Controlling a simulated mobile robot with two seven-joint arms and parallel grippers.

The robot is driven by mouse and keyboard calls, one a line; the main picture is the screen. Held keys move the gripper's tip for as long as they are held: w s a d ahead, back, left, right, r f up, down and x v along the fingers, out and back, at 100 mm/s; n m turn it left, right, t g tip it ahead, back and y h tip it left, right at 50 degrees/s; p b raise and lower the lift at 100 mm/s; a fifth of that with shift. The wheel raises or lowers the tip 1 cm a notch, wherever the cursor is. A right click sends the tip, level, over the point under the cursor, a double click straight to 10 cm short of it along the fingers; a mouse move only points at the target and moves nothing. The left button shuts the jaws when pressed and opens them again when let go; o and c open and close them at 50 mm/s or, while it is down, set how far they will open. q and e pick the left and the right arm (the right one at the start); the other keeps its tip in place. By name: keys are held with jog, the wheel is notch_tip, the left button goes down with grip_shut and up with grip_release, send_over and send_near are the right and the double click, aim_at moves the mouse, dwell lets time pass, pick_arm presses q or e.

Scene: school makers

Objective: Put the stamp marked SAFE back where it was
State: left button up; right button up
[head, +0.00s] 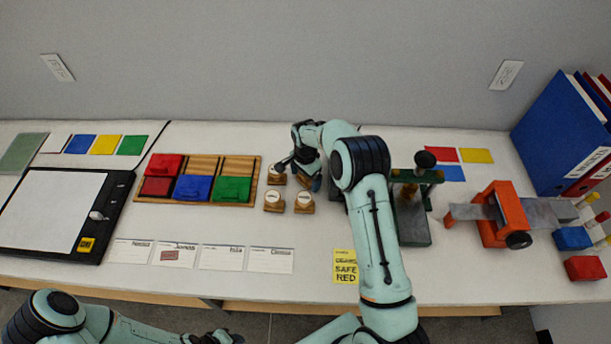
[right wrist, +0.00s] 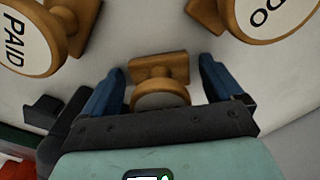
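A small wooden stamp (right wrist: 158,72) with a round grey top stands on the white table in the right wrist view. My right gripper (right wrist: 160,88) has its two blue fingers on either side of it, with gaps showing. No word can be read on this stamp, so I cannot tell whether it is the SAFE one. Nearby stand a stamp marked PAID (right wrist: 28,38) and another partly lettered stamp (right wrist: 270,15). My left gripper (head: 215,338) is at the bottom edge, its fingers unclear.
Ink pads in a wooden tray (head: 257,172) stand left of the stamps. Name cards (head: 221,257), one with a red mark, lie in front, beside a yellow note (head: 345,266) reading SAFE and RED. A green press (head: 413,232) stands right of my right arm.

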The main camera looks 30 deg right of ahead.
jog(key=shift+r, duration=0.1)
notch_tip(320, 180, up, 12)
jog(key=shift+r, duration=0.1)
dwell(0.5)
dwell(0.4)
